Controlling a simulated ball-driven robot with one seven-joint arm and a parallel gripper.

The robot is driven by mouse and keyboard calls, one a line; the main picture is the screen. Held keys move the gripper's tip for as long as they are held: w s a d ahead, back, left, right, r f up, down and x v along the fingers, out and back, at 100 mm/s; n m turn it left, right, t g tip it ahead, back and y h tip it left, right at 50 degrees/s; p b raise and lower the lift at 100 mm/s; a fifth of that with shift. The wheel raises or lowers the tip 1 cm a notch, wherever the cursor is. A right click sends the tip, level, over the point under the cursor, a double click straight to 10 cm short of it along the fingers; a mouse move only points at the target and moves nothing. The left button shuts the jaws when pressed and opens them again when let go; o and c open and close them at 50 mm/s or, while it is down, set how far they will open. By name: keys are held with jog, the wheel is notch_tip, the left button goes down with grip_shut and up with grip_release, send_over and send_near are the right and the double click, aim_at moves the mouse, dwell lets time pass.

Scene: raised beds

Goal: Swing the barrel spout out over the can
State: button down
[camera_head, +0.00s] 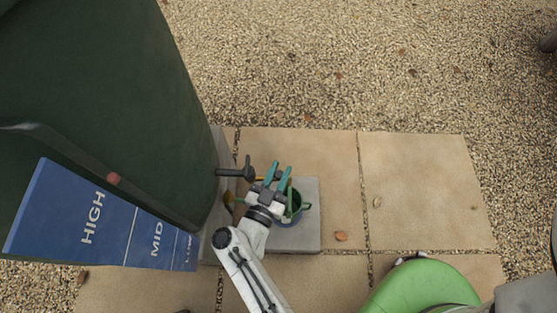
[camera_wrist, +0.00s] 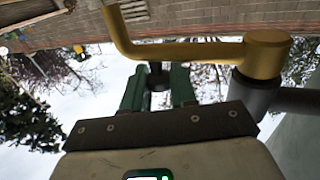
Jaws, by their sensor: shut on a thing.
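The dark green barrel (camera_head: 110,90) stands at left in the head view. Its brass spout (camera_wrist: 185,50) crosses the top of the wrist view, joined to a dark pipe at right and bent at its left end. A small dark knob (camera_wrist: 157,76) sits against the spout. My gripper (camera_wrist: 157,84) has its green fingers on either side of this knob and is shut on it. In the head view my gripper (camera_head: 278,173) is just right of the barrel's dark tap (camera_head: 248,170). The green can (camera_head: 296,207) is partly hidden beneath my gripper; the spout is mostly hidden there.
The can stands on a grey slab (camera_head: 310,240) beside the barrel's base. A blue level board (camera_head: 100,220) reads HIGH, MID and LOW. A green rounded object (camera_head: 425,287) lies at the lower right. Paving (camera_head: 420,190) right of the slab is clear, with gravel beyond.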

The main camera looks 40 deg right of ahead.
jog(key=shift+a+r+m+g+h, duration=0.1)
jog(key=shift+r+m+g+h, duration=0.2)
jog(key=shift+r+g, duration=0.1)
jog(key=c, duration=1.1)
grip_release()
jog(key=shift+f, duration=0.1)
jog(key=shift+o, duration=0.5)
jog(key=shift+s+f, duration=0.1)
jog(key=shift+f, duration=0.05)
jog(key=shift+a, duration=0.15)
jog(key=v, duration=1)
jog(key=shift+s+a, duration=0.15)
jog(key=shift+a, duration=0.15)
